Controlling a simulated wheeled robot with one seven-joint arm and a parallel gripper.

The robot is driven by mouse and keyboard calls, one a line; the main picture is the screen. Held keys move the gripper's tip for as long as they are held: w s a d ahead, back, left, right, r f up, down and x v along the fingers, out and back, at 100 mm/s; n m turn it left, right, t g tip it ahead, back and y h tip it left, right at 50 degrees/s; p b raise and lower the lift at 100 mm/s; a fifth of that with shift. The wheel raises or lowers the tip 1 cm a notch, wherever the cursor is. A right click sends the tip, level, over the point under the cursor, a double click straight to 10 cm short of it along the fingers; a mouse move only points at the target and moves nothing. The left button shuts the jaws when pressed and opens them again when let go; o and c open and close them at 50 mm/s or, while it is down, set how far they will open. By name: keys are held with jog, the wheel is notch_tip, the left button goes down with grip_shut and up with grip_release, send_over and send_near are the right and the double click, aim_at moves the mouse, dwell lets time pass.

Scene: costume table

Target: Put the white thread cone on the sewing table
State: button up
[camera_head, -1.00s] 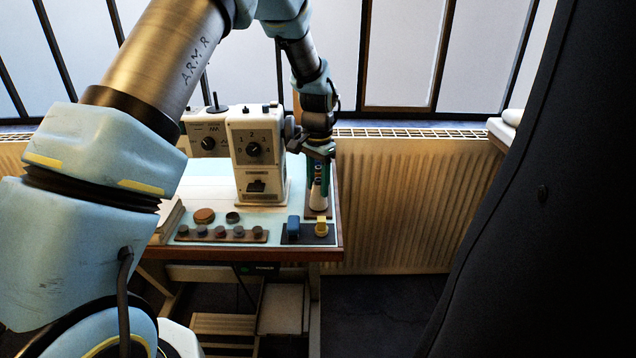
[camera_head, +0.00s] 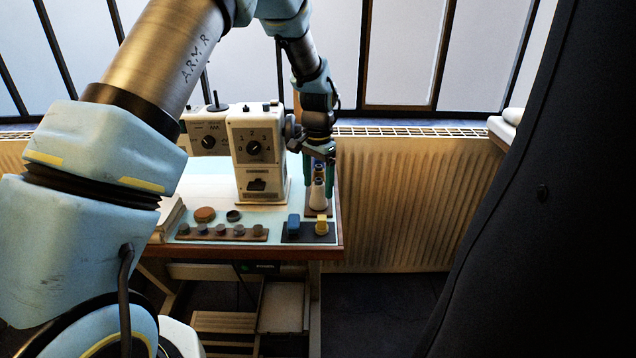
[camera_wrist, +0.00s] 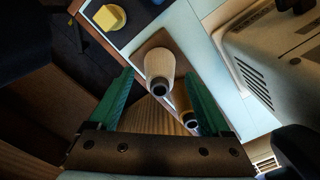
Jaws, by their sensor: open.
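The white thread cone (camera_head: 318,196) stands upright on a small brown board at the right end of the sewing table (camera_head: 215,185). In the wrist view the white cone (camera_wrist: 160,66) shows from above, between and just beyond the green fingers. My gripper (camera_head: 318,182) points down over the cone and is open, with one finger on either side. In the wrist view my gripper (camera_wrist: 159,78) has a gap beside the cone; contact cannot be made out.
A cream sewing machine (camera_head: 257,150) stands close left of my gripper. A dark tray with a blue block (camera_head: 294,226) and a yellow block (camera_head: 321,226) lies in front of the cone. A ribbed radiator (camera_head: 410,195) is behind and to the right.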

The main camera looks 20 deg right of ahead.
jog(key=shift+r, duration=0.1)
notch_tip(320, 180, up, 11)
jog(key=shift+f+b, duration=0.15)
jog(key=shift+b, duration=0.85)
